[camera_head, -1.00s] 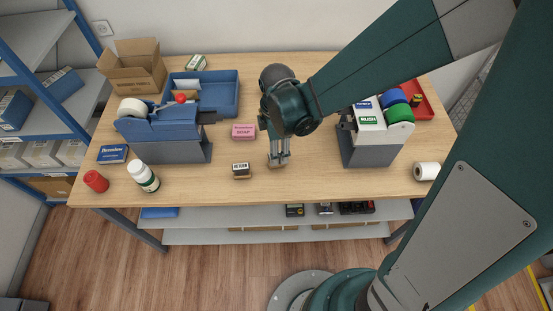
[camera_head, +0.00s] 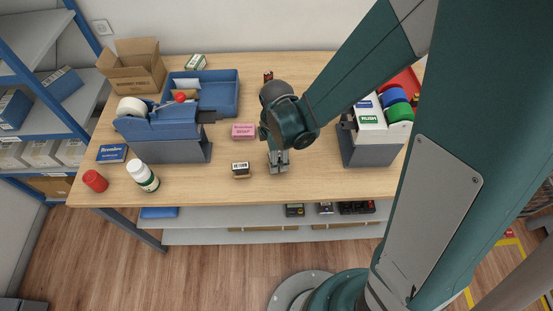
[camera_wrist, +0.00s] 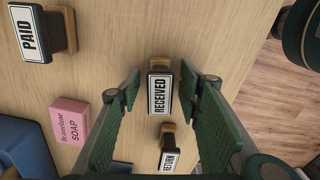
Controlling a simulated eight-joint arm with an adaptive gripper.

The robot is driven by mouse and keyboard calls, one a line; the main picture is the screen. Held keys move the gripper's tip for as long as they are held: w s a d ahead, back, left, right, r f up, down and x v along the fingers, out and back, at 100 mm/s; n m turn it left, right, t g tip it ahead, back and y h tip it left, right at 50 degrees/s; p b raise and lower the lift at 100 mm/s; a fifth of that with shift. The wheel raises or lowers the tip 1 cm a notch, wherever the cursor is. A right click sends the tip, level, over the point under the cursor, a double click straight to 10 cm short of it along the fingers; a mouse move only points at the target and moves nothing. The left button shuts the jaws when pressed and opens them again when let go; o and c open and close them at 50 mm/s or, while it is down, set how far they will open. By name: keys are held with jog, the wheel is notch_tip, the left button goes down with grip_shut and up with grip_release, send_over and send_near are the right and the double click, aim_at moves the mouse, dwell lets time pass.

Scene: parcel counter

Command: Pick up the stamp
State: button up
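Three stamps show in the wrist view: one labelled RECEIVED (camera_wrist: 160,92), one labelled RETURN (camera_wrist: 170,160) and one labelled PAID (camera_wrist: 32,34). My gripper (camera_wrist: 160,78) is open, with its green finger pads left and right of the RECEIVED stamp and a gap on each side. In the head view my gripper (camera_head: 278,168) points down near the table's front edge and hides the RECEIVED stamp. The RETURN stamp (camera_head: 241,170) stands just left of it. A dark and red stamp-like thing (camera_head: 268,76) shows at the back.
A pink soap box (camera_head: 243,131) lies left of my gripper. A blue tape dispenser (camera_head: 165,128) and white bottle (camera_head: 143,175) stand further left. A grey stand with a RUSH label roll (camera_head: 370,118) is on the right. The wooden table (camera_head: 310,185) is clear near the front right.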

jog(key=shift+c, duration=0.3)
jog(key=c, duration=0.9)
jog(key=shift+r, duration=0.15)
jog(key=shift+r+p, duration=0.55)
jog(key=shift+r, duration=4.3)
